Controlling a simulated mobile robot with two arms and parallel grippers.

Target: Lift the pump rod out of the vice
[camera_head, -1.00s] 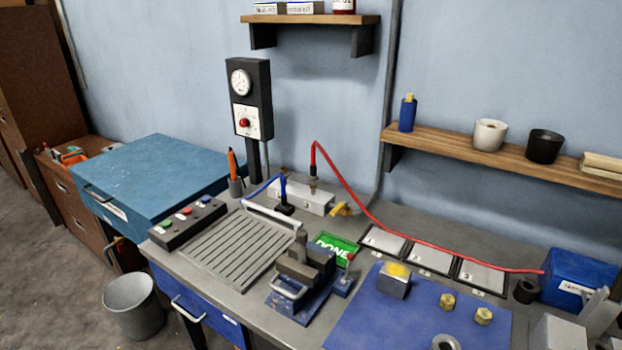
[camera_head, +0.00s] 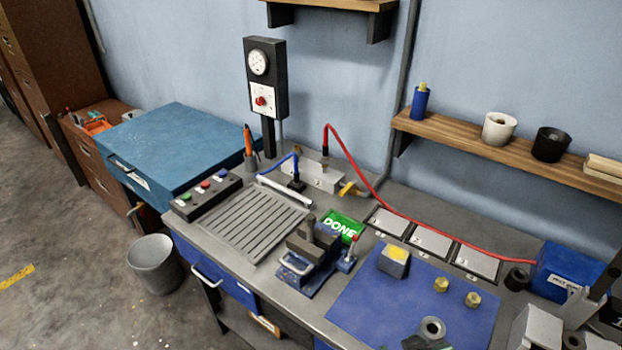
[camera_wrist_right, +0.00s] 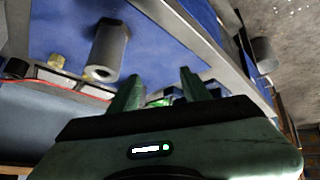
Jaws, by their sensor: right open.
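The small blue-grey vice (camera_head: 303,268) stands on the bench in the middle of the head view. A short dark upright piece (camera_head: 309,222) rises at its jaws and seems to be the pump rod; how it is held is too small to tell. My right gripper (camera_wrist_right: 158,77) shows in the right wrist view with its two green fingers apart and nothing between them. A dark shape at the bottom edge of the head view may be its tip, to the right of the vice and apart from it. My left gripper is in neither view.
A metal block (camera_head: 394,262) and brass nuts (camera_head: 441,285) are also there. A green DONE pad (camera_head: 341,227) lies behind the vice, and a grooved plate (camera_head: 245,228) to its left.

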